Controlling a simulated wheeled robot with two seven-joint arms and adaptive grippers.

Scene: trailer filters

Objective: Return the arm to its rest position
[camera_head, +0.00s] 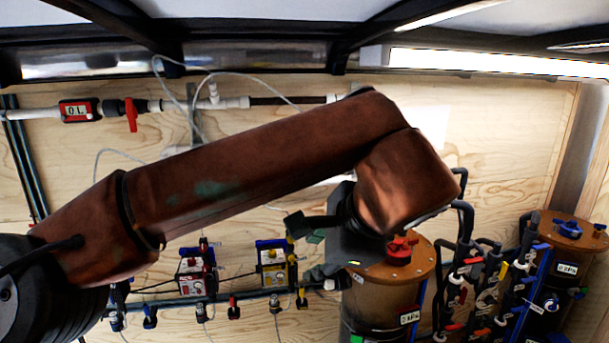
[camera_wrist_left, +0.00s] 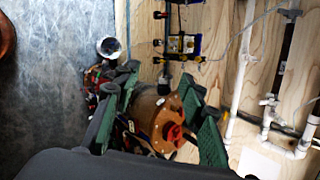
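My left arm, a rust-brown arm with dark joints, reaches across the head view from the lower left and bends down at the right. My left gripper (camera_head: 303,250) is at its end, fingers pointing left, in front of the wall devices and by the brown filter tank. In the left wrist view my left gripper (camera_wrist_left: 158,80) has its two green fingers spread apart with nothing held between them. The brown tank (camera_wrist_left: 148,108) with a red knob (camera_wrist_left: 174,132) shows beyond the fingers. My right gripper is in neither view.
A brown tank (camera_head: 378,300) with a red knob (camera_head: 401,248) stands close to the gripper. Yellow (camera_head: 273,267) and red (camera_head: 190,280) dosing devices sit on the plywood wall. Valved pipes (camera_head: 480,285) and another tank (camera_head: 567,232) stand right. A pipe with a red valve (camera_head: 131,114) runs upper left.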

